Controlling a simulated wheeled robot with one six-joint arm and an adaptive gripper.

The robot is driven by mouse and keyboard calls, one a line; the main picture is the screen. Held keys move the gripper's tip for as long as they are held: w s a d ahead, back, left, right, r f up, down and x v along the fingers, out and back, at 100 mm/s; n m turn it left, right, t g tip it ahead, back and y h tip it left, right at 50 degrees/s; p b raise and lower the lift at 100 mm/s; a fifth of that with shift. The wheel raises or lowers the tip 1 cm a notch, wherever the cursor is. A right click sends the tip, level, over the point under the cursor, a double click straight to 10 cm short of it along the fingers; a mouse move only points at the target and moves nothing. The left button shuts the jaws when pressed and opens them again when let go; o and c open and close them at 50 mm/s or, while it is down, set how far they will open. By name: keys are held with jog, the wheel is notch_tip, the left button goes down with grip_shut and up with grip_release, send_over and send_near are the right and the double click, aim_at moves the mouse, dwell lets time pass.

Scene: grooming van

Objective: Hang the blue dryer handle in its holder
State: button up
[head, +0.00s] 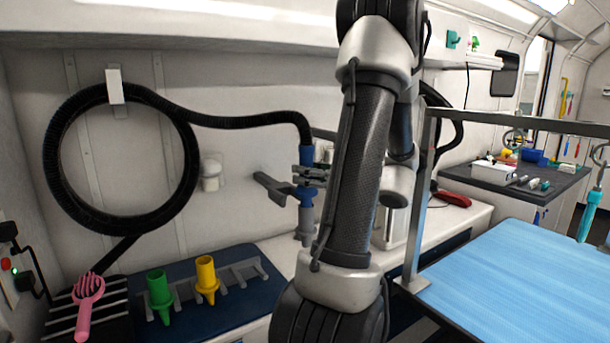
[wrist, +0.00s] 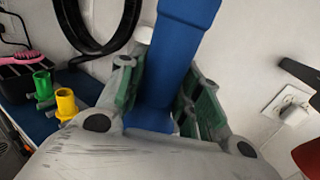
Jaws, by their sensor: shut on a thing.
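The blue dryer handle (head: 307,196) hangs upright, with the black hose entering its top and a grey nozzle at its lower end. My gripper (head: 310,174) is shut around its middle. In the wrist view the blue handle (wrist: 182,35) runs up between the green-padded fingers of my gripper (wrist: 160,110). A dark grey forked bracket (head: 270,188), which looks like the holder, is just left of the handle in the head view. I cannot tell whether they touch. My arm hides part of the wall to the right.
The coiled black hose (head: 60,170) hangs from a white wall hook (head: 114,86). Green (head: 160,296) and yellow (head: 206,278) nozzles stand in a grey rack, with a pink brush (head: 88,295) at left. A post and blue table (head: 530,270) stand at right.

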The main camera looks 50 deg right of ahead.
jog(key=w+d, duration=0.2)
jog(key=w, duration=0.8)
jog(key=shift+w+d+f, duration=0.2)
jog(key=shift+w+f, duration=0.1)
jog(key=shift+f, duration=0.2)
dwell(1.2)
jog(key=shift+f, duration=0.45)
jog(key=o, duration=1.2)
jog(key=o, duration=0.7)
jog(key=shift+c, duration=0.2)
